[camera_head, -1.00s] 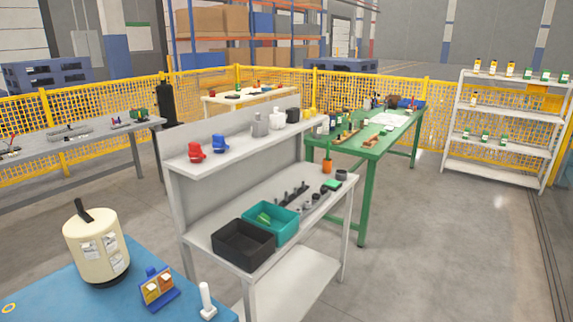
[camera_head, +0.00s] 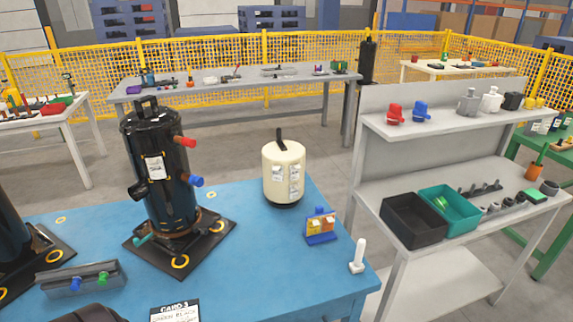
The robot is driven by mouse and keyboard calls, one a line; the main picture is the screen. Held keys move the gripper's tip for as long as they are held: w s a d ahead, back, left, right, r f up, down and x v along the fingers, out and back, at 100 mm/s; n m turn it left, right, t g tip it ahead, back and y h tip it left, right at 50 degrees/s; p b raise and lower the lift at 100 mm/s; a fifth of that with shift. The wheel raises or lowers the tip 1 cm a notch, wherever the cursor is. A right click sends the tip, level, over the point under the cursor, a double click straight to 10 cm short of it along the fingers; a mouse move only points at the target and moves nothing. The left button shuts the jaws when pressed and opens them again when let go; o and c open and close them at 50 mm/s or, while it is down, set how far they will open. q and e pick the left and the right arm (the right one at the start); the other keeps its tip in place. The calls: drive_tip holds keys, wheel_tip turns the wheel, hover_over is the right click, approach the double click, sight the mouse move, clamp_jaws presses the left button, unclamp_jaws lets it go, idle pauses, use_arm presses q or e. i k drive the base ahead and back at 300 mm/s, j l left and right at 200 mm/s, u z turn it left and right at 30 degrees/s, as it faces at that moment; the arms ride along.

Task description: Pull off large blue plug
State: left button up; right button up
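A large blue plug (camera_head: 196,181) sticks out from the right side of the black compressor (camera_head: 168,208), below a red plug (camera_head: 185,142). The compressor stands upright on a dark square plate (camera_head: 206,240) on the blue table (camera_head: 240,275). Another blue plug-like piece (camera_head: 421,111) stands on the grey shelf beside a red one (camera_head: 394,113). Neither of my grippers can be made out.
A cream tank (camera_head: 284,174), a small blue holder (camera_head: 321,227) and a white post (camera_head: 358,257) stand right of the compressor. A second dark compressor (camera_head: 12,235) is cut off at left. A dark shape at the bottom edge is unclear.

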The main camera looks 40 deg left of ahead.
sight(195, 180)
drive_tip(key=u, duration=1.85)
drive_tip(key=i+l+u, duration=0.1)
drive_tip(key=l+u, duration=0.25)
drive_tip(key=l, duration=1.4)
drive_tip(key=k+l+u, duration=0.1)
drive_tip(key=l+u, duration=0.2)
drive_tip(key=l, duration=1.4)
